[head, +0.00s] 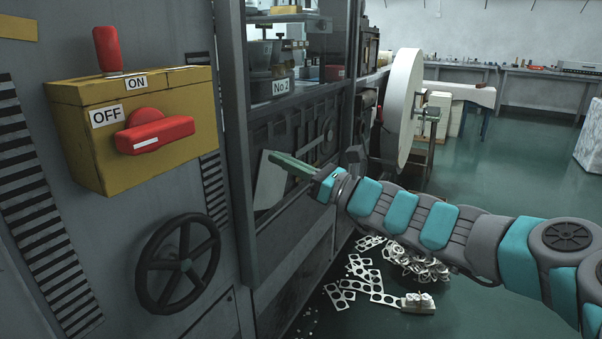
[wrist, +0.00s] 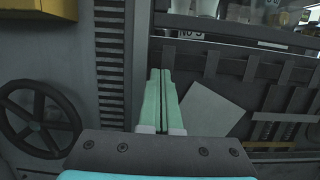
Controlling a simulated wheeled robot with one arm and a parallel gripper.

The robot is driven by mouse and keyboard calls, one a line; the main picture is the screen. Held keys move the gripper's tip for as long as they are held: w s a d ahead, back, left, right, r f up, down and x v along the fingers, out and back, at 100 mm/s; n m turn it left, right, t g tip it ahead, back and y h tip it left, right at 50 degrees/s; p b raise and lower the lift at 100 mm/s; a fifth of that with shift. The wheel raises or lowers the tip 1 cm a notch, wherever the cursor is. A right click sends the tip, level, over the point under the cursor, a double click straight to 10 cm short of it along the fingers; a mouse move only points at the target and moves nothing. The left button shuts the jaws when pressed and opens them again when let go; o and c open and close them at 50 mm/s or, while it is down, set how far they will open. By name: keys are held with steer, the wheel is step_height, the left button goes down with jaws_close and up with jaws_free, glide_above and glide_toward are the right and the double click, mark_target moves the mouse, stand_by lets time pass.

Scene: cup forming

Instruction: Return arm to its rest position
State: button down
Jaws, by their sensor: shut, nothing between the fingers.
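My gripper (head: 291,164) is at the end of my teal and grey arm, which reaches in from the right in the head view. Its green fingers are together and empty. In the wrist view the fingers (wrist: 160,98) point forward, side by side, toward the grey machine front. The fingertips are in front of the machine's lower panel, near a pale tilted plate (head: 270,180). That plate also shows right of the fingers in the wrist view (wrist: 213,113). I cannot tell whether the fingers touch anything.
A yellow switch box (head: 85,140) with a red handle and a black handwheel (head: 178,263) are on the machine at left. A large white roll (head: 403,108) stands behind my arm. Punched white scraps (head: 375,280) lie on the floor below. Open green floor (head: 545,150) is at right.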

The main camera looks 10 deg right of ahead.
steer(key=s+a+f+n+g, duration=0.3)
steer(key=s+a+n+g, duration=0.15)
steer(key=s, duration=0.25)
steer(key=s+a+f+n+g, duration=0.3)
steer(key=s+n, duration=0.3)
steer(key=s, duration=0.1)
steer(key=s+a+f+n+g+h, duration=0.2)
steer(key=s+f+n+g+h, duration=0.35)
steer(key=s+f+n, duration=0.45)
steer(key=s+d+f+n+h, duration=0.1)
steer(key=s+d+f+h, duration=0.2)
steer(key=s+d, duration=0.2)
steer(key=s+d+f+n+h, duration=0.2)
steer(key=s+d+f+h, duration=0.2)
steer(key=d, duration=0.4)
steer(key=s+d+f+n+g+h, duration=0.1)
steer(key=s+d+f+h, duration=0.2)
steer(key=s+d, duration=0.3)
steer(key=shift+d+f+n+h, duration=0.3)
steer(key=shift+d+n+h, duration=0.05)
steer(key=shift+h, duration=0.3)
steer(key=shift+s, duration=0.1)
